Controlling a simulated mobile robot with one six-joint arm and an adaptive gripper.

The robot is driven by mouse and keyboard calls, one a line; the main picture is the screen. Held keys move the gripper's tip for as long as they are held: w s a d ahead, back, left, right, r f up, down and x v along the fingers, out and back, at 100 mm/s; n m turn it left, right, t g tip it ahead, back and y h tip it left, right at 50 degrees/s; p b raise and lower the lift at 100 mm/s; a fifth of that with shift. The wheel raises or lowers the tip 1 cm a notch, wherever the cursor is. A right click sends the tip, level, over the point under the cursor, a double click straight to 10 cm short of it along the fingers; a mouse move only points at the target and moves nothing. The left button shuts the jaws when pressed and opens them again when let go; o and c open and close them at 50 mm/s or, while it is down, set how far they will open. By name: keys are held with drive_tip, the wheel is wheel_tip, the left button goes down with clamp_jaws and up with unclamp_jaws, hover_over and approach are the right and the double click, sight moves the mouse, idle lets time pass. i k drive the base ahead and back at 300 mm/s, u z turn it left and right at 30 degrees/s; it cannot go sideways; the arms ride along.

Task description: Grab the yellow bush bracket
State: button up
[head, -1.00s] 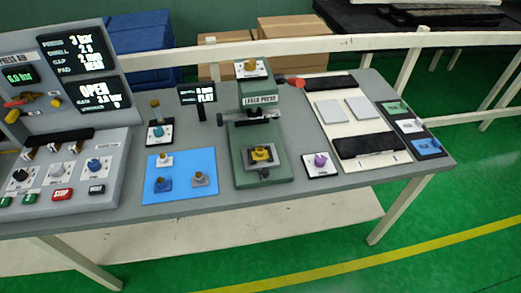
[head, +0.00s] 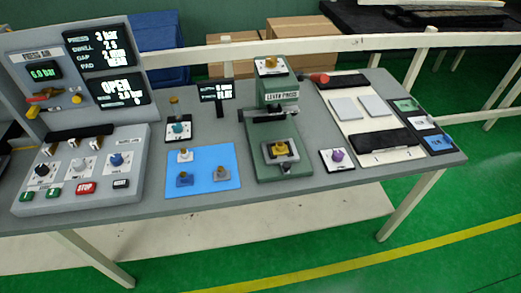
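A yellow bush bracket (head: 279,148) sits on the lower plate of the green lever press (head: 258,130), within a light square frame. A second yellow knob-like piece (head: 270,63) sits on the pale plate at the top of the press; its exact shape is too small to tell. On the blue mat (head: 222,155) stand a white bracket (head: 184,156), a blue bracket (head: 185,179) and a grey bracket (head: 221,173). My gripper is not in view.
A control panel (head: 130,185) with knobs and buttons stands at the left, screens behind it. A small display (head: 215,91) stands left of the press. A purple knob (head: 337,155) and a white board (head: 360,126) with pads lie to the right. The front table strip is clear.

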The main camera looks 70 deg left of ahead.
sight(278, 151)
drive_tip(key=u, duration=0.05)
drive_tip(key=k, duration=1.6)
drive_tip(key=u, duration=1.85)
drive_tip(key=i, duration=0.75)
drive_tip(key=u, duration=0.05)
